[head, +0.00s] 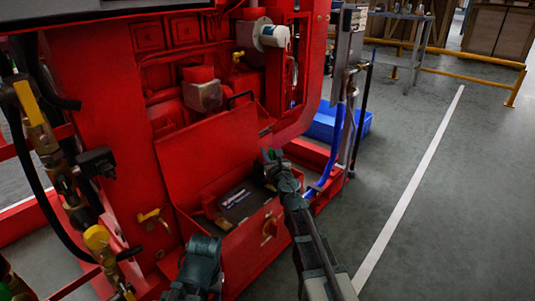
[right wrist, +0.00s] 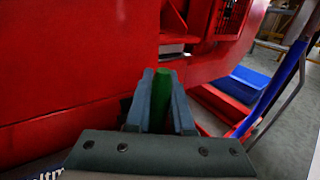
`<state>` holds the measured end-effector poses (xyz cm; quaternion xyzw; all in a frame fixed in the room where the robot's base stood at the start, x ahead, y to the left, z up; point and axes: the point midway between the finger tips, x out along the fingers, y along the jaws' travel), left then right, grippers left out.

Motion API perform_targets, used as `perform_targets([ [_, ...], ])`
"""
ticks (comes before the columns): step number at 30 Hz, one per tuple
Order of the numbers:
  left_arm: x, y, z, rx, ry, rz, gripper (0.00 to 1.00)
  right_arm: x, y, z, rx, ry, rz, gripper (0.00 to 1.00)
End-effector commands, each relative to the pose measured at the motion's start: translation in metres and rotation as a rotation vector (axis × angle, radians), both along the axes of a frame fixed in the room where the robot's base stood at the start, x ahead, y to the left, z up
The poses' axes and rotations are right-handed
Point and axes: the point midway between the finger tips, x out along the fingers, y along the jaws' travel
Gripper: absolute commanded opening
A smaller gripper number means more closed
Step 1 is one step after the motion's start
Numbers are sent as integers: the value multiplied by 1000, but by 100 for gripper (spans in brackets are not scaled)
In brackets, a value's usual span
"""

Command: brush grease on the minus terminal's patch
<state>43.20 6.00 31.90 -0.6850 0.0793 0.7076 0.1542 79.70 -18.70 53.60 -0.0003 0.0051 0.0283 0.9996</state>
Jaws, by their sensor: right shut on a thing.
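My right gripper (head: 271,156) is shut on a green-handled thing, presumably the brush. The green handle (right wrist: 162,97) shows between the two fingers in the right wrist view, and its far end is hard to make out. A dark battery (head: 238,203) with a pale label sits low in an open red box (head: 239,252). My right gripper is above and to the right of the battery, apart from it. The minus terminal and its patch are too small or hidden to tell. A dark part of my left arm shows at the bottom of the head view, without visible fingers.
The raised red panel (head: 213,146) stands behind the battery. Hoses and a yellow-handled valve (head: 97,238) are at the left. A blue crate (head: 337,124) and blue hose (head: 331,160) are to the right. Grey floor (head: 430,210) at the right is clear.

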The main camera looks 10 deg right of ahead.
Motion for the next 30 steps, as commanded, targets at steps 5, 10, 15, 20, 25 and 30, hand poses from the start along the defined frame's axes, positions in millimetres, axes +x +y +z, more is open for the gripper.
perform_targets([
  [5, 0, 0, -1, 0, 0, 0, 50, -8, 9, -1, 1, 0, 1, 0],
  [10, 0, 0, -1, 0, 0, 0, 50, -10, 13, -1, 0, 0, -1, 0],
  [15, 0, 0, -1, 0, 0, 0, 50, -7, 10, -1, 1, 0, -1, 0],
  [20, 0, 0, 0, 0, 0, 0, 50, -1, 2, 0, 0, 0, 0, 0],
  [25, 0, 0, 0, 0, 0, 0, 50, 2, -2, 0, 0, 0, 0, 0],
  [30, 0, 0, 0, 0, 0, 0, 50, 1, -2, 0, 0, 0, 0, 0],
])
